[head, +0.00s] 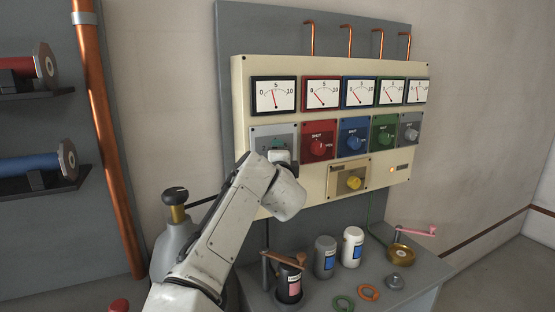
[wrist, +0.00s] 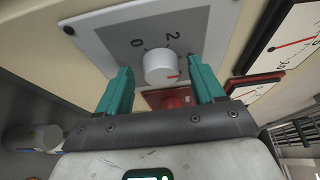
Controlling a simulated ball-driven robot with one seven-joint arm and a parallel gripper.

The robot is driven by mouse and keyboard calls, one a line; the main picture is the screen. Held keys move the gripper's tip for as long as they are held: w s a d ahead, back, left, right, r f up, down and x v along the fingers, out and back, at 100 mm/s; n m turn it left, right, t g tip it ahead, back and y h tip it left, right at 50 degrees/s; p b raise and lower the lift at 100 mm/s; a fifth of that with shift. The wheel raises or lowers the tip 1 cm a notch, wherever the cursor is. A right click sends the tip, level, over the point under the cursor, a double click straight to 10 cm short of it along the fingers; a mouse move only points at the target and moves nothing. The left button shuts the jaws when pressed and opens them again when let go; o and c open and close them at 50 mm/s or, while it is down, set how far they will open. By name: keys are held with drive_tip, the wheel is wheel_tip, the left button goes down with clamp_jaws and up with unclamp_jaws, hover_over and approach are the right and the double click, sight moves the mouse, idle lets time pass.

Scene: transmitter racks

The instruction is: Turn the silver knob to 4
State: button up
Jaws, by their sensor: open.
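The silver knob (wrist: 162,67) sits on a light grey plate (wrist: 100,30) in the wrist view. The digits 0 and 2 show on the plate beside it. My gripper (wrist: 160,72) is open, with one teal finger on each side of the knob. Small gaps seem to remain between fingers and knob. In the head view the plate (head: 258,132) is at the left of the cream panel, and my gripper (head: 278,148) hides the knob.
The cream panel (head: 310,185) also carries red (head: 318,146), blue (head: 354,143), green (head: 385,138), grey (head: 411,134) and yellow (head: 353,183) knobs. Gauges line its top. Bottles and a crank stand on the bench (head: 330,295) below. A gas cylinder (head: 178,240) stands at left.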

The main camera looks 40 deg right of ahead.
drive_tip(key=shift+a, duration=0.1)
drive_tip(key=b+v, duration=0.3)
drive_tip(key=v, duration=0.7)
drive_tip(key=shift+s, duration=0.3)
drive_tip(key=shift+a, duration=0.1)
